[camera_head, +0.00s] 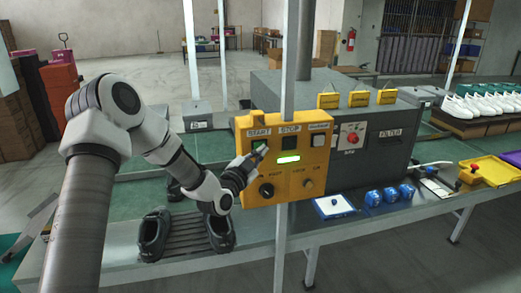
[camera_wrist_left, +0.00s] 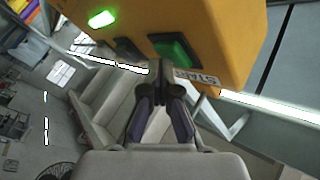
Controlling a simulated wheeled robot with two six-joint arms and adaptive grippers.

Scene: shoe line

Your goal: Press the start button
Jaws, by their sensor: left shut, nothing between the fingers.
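The yellow control box (camera_head: 300,170) is fixed to a post in front of a grey machine. Its green start button (camera_head: 259,144) is at the upper left under the START label; the button also shows in the left wrist view (camera_wrist_left: 175,50). A dark stop button (camera_head: 290,142) sits to its right. My left gripper (camera_head: 260,153) is shut and empty, with its fingertips close to the start button. In the left wrist view the closed fingers (camera_wrist_left: 168,88) lie just below the button; I cannot tell whether they touch it. My right gripper is not in view.
A green display (camera_head: 289,159) is lit on the box, with knobs below. Black shoes (camera_head: 153,234) stand on the bench under my left arm. Blue round items (camera_head: 390,194) and a yellow tray (camera_head: 490,168) are at the right. White shoes (camera_head: 485,100) stand behind.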

